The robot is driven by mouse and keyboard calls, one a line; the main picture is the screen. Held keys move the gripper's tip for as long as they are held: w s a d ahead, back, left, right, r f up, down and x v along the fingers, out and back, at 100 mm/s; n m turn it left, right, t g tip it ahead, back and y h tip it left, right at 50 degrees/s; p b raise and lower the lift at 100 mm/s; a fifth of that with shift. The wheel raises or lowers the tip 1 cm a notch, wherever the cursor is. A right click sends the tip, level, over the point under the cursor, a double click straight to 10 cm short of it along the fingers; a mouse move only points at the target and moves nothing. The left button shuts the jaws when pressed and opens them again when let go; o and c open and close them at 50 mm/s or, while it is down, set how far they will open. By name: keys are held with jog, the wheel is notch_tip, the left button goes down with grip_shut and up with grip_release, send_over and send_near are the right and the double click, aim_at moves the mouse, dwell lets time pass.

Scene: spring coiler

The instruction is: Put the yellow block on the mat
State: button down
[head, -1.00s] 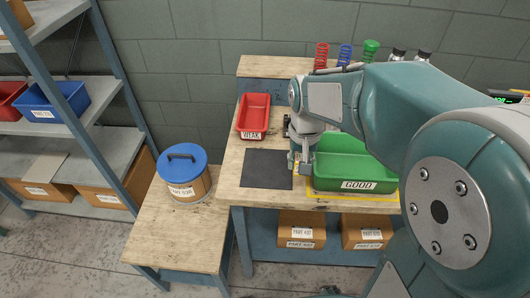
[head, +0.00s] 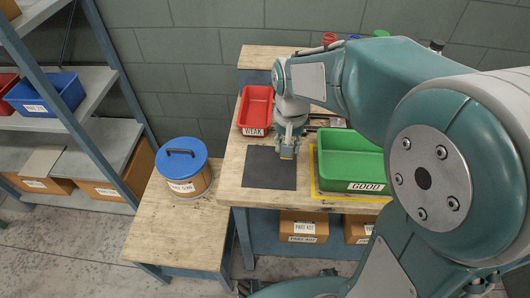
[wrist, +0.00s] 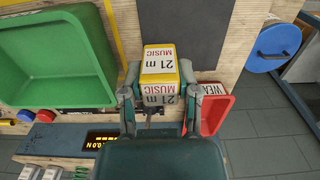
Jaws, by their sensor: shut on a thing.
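The yellow block (head: 286,155) carries white labels reading "21 m MUSIC", clear in the wrist view (wrist: 160,60). My gripper (head: 289,146) is shut on it, with one finger on each side of the block in the wrist view (wrist: 160,76). In the head view the block hangs by the right edge of the black mat (head: 266,170), overlapping it in the picture; its exact height is hard to tell. The mat lies flat and bare on the wooden bench, and part of it shows beyond the block in the wrist view (wrist: 185,32).
A green GOOD bin (head: 350,150) stands on a yellow-marked area right of the mat. A red WEAK bin (head: 256,108) is behind the mat. A blue-lidded drum (head: 183,168) stands on the lower bench at left. Buttons and a display (wrist: 103,138) show in the wrist view.

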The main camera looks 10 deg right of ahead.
jog(key=w+a+f, duration=0.2)
jog(key=w, duration=0.1)
send_over(264, 159)
jog(key=f, duration=0.5)
jog(key=shift+s+f, duration=0.2)
jog(key=shift+w+f, duration=0.1)
jog(key=shift+f, duration=1.55)
jog(key=shift+f, duration=0.1)
jog(key=shift+c, duration=1.7)
grip_release()
